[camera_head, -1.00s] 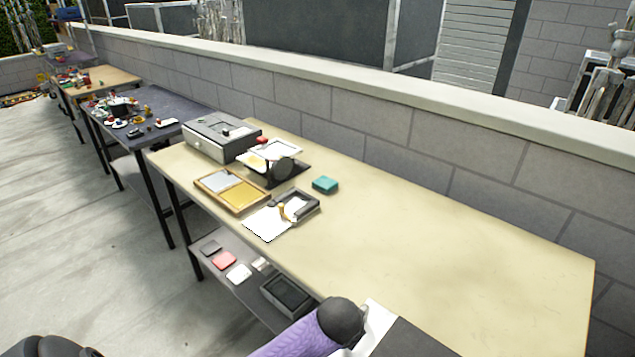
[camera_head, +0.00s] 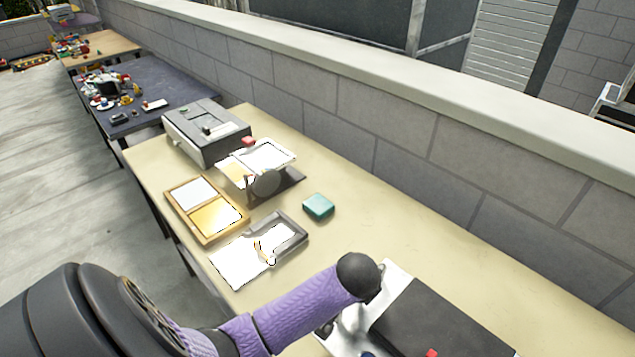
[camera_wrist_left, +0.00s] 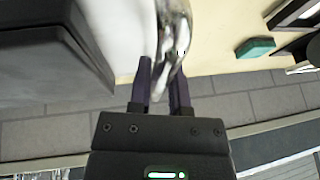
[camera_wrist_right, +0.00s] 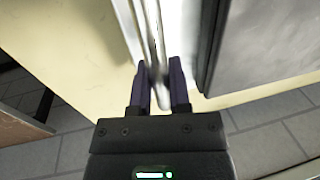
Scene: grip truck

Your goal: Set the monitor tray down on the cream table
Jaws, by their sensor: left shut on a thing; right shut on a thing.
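The monitor tray (camera_head: 395,272) is white with a big dark slab on it, at the lower right of the head view, cut off by the bottom edge. It overlaps the cream table (camera_head: 440,245) in that view; I cannot tell whether it touches. My left gripper (camera_wrist_left: 162,72) is shut on the tray's shiny metal handle in the left wrist view; in the head view my purple arm mostly hides it. My right gripper (camera_wrist_right: 163,75) is shut on the tray's pale bar-like edge in the right wrist view and is out of the head view.
A teal box (camera_head: 318,206), a grey pad with white paper (camera_head: 238,263), a wooden two-part tray (camera_head: 204,238), a small stand (camera_head: 265,184) and a grey machine (camera_head: 205,135) fill the table's far left. A brick wall (camera_head: 390,145) runs behind. The table's middle is clear.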

